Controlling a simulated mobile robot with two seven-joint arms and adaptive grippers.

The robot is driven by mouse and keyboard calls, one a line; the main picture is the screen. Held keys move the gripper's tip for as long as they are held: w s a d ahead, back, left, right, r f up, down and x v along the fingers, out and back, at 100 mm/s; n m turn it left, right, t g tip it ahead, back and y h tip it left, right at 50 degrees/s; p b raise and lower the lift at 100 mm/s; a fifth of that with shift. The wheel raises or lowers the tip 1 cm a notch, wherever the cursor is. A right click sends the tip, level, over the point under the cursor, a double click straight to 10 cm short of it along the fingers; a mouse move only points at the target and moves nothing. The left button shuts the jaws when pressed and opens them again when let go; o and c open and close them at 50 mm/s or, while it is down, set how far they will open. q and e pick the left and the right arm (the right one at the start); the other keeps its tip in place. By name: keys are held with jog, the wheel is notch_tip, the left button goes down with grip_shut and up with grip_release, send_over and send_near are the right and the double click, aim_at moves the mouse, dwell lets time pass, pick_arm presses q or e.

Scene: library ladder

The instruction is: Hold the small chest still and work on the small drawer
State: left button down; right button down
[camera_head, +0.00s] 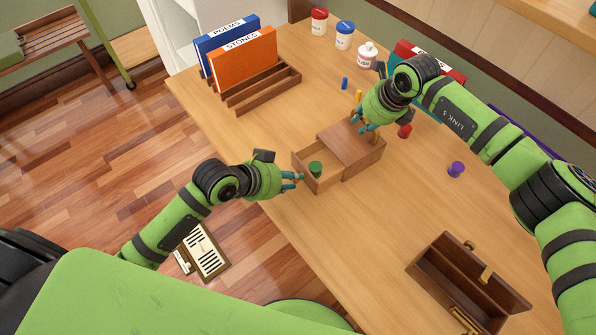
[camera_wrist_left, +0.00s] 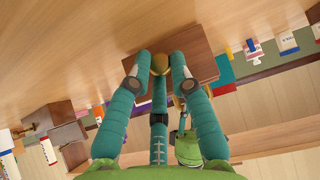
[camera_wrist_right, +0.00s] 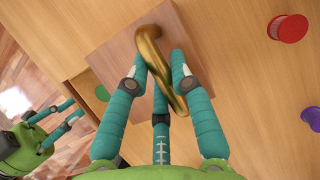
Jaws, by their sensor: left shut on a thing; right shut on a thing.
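The small wooden chest (camera_head: 362,146) stands on the table, and its small drawer (camera_head: 327,184) is pulled out toward my left arm. A green spool (camera_head: 315,168) lies in the drawer; it also shows in the right wrist view (camera_wrist_right: 101,93). My left gripper (camera_head: 299,177) is shut on the drawer's brass knob (camera_wrist_left: 159,63), with the drawer front (camera_wrist_left: 196,56) just beyond the fingers. My right gripper (camera_head: 366,129) is shut on the curved brass handle (camera_wrist_right: 152,50) on top of the chest (camera_wrist_right: 113,42). The fingers partly hide the knob and handle.
Red (camera_head: 404,131) and purple (camera_head: 456,169) spools stand right of the chest. An open wooden box (camera_head: 437,264) is at the front right. Orange (camera_head: 244,60) and blue books stand in a rack at the back left. Jars (camera_head: 345,36) stand at the back.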

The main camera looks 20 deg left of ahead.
pick_arm(q)
jog(key=shift+f, duration=0.1)
pick_arm(e)
jog(key=shift+w+d, duration=0.1)
pick_arm(q)
jog(key=c, duration=1.4)
grip_release()
jog(key=shift+o, duration=0.2)
jog(key=v, duration=1.2)
jog(key=shift+d, duration=0.1)
pick_arm(e)
jog(key=c, duration=1)
grip_release()
